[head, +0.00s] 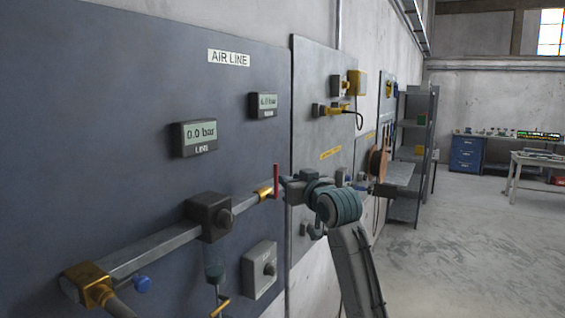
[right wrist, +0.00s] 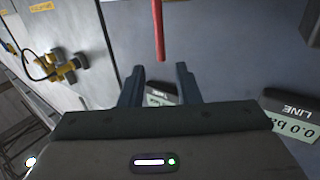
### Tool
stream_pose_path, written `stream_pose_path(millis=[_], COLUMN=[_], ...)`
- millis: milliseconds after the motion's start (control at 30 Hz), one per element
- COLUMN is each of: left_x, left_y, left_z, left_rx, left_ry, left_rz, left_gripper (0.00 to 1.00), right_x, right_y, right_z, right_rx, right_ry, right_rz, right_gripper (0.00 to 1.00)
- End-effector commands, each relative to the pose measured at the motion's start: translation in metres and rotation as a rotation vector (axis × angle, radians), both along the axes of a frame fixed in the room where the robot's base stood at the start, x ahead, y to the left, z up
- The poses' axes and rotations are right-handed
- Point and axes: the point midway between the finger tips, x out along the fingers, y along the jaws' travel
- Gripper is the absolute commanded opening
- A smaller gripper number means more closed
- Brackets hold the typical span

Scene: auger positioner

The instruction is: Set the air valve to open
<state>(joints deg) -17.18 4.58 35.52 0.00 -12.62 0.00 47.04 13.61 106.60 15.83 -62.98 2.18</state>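The air valve is a brass body (head: 264,193) on the grey pipe, with a red lever (head: 276,180) that stands upright, across the pipe, in the head view. My right gripper (head: 285,183) is just to the right of the lever. In the right wrist view the lever (right wrist: 158,32) comes down from the top edge. Its end lies near the gap between the two spread fingers of my right gripper (right wrist: 160,70). The fingers are open, with nothing clamped between them; I cannot tell whether they touch the lever. My left gripper is not in view.
The LINE display (head: 194,137) reads 0.0 bar; a smaller display (head: 263,106) is beside it. A dark block with a knob (head: 209,216) sits on the pipe, and a grey knob box (head: 259,269) is below. Shelves (head: 412,150) stand farther right; the floor there is clear.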

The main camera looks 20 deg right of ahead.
Motion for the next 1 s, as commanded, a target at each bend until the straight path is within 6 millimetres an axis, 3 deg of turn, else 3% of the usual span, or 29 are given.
stream_pose_path(millis=[600, 1000], left_x=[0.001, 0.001], left_y=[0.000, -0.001], left_z=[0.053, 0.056], left_rx=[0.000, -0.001], left_ry=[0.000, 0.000], left_rz=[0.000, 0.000], left_gripper=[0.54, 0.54], right_x=[0.094, 0.106], right_y=[0.007, 0.008], right_z=[0.002, -0.002], right_rx=[0.001, 0.000], right_ry=[0.002, 0.001], right_rz=[0.000, 0.000], right_gripper=[0.30, 0.30])
